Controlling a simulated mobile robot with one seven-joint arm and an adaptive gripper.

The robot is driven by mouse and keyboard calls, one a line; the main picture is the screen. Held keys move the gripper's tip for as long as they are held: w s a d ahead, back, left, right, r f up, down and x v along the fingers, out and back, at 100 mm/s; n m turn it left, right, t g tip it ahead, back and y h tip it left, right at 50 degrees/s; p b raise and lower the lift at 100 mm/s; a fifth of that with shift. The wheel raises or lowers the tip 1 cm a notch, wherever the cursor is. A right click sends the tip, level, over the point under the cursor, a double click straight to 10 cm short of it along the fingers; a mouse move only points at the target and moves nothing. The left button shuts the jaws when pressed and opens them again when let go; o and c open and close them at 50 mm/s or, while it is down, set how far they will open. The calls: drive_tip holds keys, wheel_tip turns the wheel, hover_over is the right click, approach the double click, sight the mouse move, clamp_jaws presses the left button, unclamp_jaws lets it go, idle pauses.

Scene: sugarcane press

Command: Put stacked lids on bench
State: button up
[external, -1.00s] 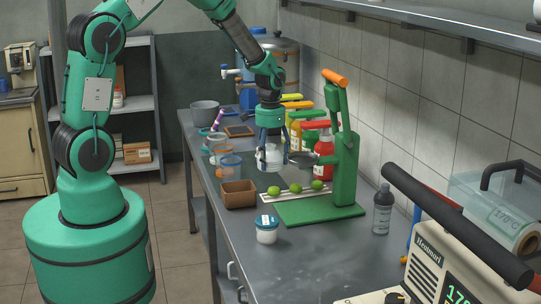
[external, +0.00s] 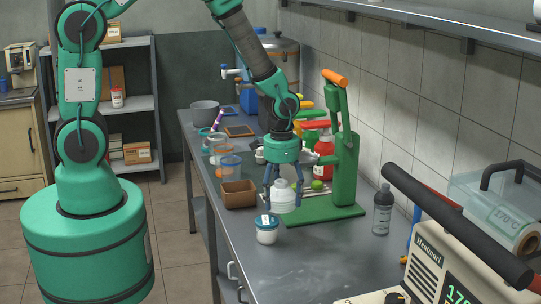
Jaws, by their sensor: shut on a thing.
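The stacked lids (external: 284,197) look like a pale, whitish domed stack. My gripper (external: 283,206) points down with its fingers on either side of the stack and is shut on it. The stack is over the front part of the grey bench (external: 310,262), left of the green press and behind a white jar. I cannot tell whether its underside touches the bench or hangs just above it. My gripper and the lids hide part of the board and limes behind them.
The green press (external: 345,170) stands close on the right, with a lime (external: 317,185) beside it. A white jar with a blue lid (external: 267,229) is just in front. A brown box (external: 238,194) is at left. A grey bottle (external: 382,212) stands right. The front bench is clear.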

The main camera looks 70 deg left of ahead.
drive_tip(key=d+f+m+b, duration=0.1)
drive_tip(key=d+m, duration=0.3)
drive_tip(key=d, duration=0.5)
drive_tip(key=s+d+f+m+b, duration=0.1)
drive_tip(key=d+m+b, duration=0.1)
drive_tip(key=d+m, duration=0.3)
drive_tip(key=d+f+m+b, duration=0.1)
drive_tip(key=d+m, duration=0.3)
drive_tip(key=d, duration=1)
drive_tip(key=shift+s+f, duration=0.15)
drive_tip(key=shift+s+d+m, duration=0.25)
drive_tip(key=shift+d+m, duration=0.35)
drive_tip(key=shift+d, duration=0.05)
drive_tip(key=shift+w, duration=0.1)
drive_tip(key=b, duration=0.3)
approach(374, 281)
drive_tip(key=s+d+f, duration=0.1)
drive_tip(key=d, duration=0.1)
drive_tip(key=s+d+f, duration=0.1)
drive_tip(key=d, duration=0.1)
drive_tip(key=shift+s+d+f, duration=0.1)
drive_tip(key=shift+s+f, duration=0.2)
drive_tip(key=shift+f, duration=0.05)
drive_tip(key=shift+f+b, duration=0.7)
drive_tip(key=shift+f, duration=1.05)
drive_tip(key=shift+f, duration=0.1)
